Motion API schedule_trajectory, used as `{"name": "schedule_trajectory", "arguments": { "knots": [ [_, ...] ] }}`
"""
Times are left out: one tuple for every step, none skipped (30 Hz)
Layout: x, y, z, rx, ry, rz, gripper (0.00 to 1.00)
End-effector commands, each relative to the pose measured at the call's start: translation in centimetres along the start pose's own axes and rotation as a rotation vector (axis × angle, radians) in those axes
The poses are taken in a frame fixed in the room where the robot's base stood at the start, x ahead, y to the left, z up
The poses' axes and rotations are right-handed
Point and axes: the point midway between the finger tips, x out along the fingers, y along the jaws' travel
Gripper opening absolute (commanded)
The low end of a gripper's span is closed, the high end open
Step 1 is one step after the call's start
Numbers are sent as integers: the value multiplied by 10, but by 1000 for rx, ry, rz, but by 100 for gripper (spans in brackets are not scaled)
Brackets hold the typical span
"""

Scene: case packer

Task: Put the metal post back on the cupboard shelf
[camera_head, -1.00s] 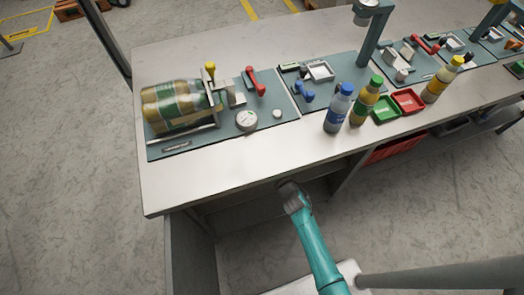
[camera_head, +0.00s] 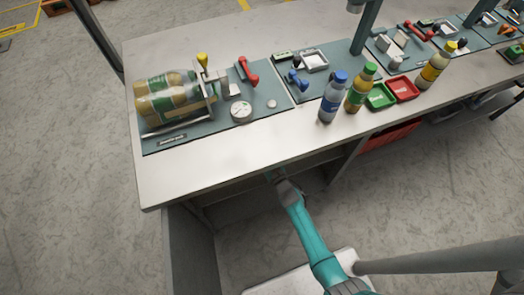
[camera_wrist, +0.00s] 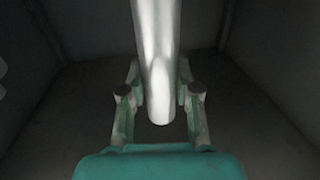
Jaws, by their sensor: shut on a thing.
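The metal post (camera_wrist: 157,40) is a pale, smooth rod with a rounded near end, seen in the wrist view. My gripper (camera_wrist: 159,80) is shut on it, one finger on each side, and the post runs away from me toward the top of the picture. The cupboard is the dark open bay under the worktop; its side panel (camera_head: 190,245) shows in the head view. My arm reaches in under the worktop's front edge, so the gripper and post are hidden there. In the wrist view, dark walls and a dark flat surface surround the post; whether it touches that surface I cannot tell.
The worktop (camera_head: 215,165) overhangs the bay above my arm. On it are a bottle pack (camera_head: 170,98), a round gauge (camera_head: 241,110), several bottles and two small trays, green (camera_head: 380,97) and red (camera_head: 402,89). A red crate (camera_head: 385,135) sits under the worktop to the right.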

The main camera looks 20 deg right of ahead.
Motion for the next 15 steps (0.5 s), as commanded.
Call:
{"name": "schedule_trajectory", "arguments": {
  "knots": [
    [1,0,0,0,2,0,0],
    [1,0,1,0,2,0,0],
    [1,0,2,0,2,0,0],
    [0,0,2,0,0,0,39],
    [0,0,2,0,0,0,47],
    [0,0,2,0,0,0,56],
    [0,0,2,0,0,0,56],
    [0,0,2,0,0,0,56],
    [0,0,2,0,0,0,56],
    [0,0,2,0,0,0,56],
    [0,0,2,0,0,0,56],
    [0,0,2,0,0,0,56],
    [0,0,2,0,0,0,56],
    [0,0,2,0,0,0,56],
    [0,0,2,0,0,0,56]
  ]
}}
